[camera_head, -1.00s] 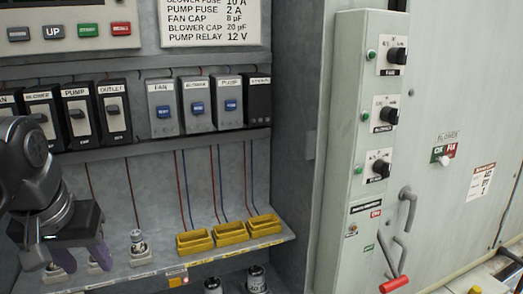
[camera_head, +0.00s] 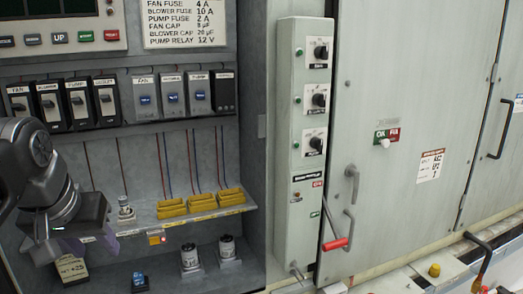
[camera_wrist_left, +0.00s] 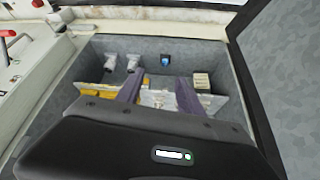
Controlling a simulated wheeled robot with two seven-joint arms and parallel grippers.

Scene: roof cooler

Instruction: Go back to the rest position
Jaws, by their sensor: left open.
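My left gripper (camera_head: 92,240) is at the lower left of the head view, in front of the left end of the cabinet shelf (camera_head: 185,215). Its dark wrist hides part of that shelf. The left wrist view shows its two purple-grey fingers (camera_wrist_left: 158,94) spread apart, with nothing held between them. Beyond the fingers are the shelf and the inside of the cabinet. My right gripper is in neither view.
The cabinet holds breakers (camera_head: 75,103), yellow sockets (camera_head: 202,202), white cylinders (camera_head: 228,248) and a small blue part (camera_head: 139,280) below. A switch column (camera_head: 305,140) and a closed door (camera_head: 395,130) stand right. A red-handled lever (camera_head: 335,244) sticks out.

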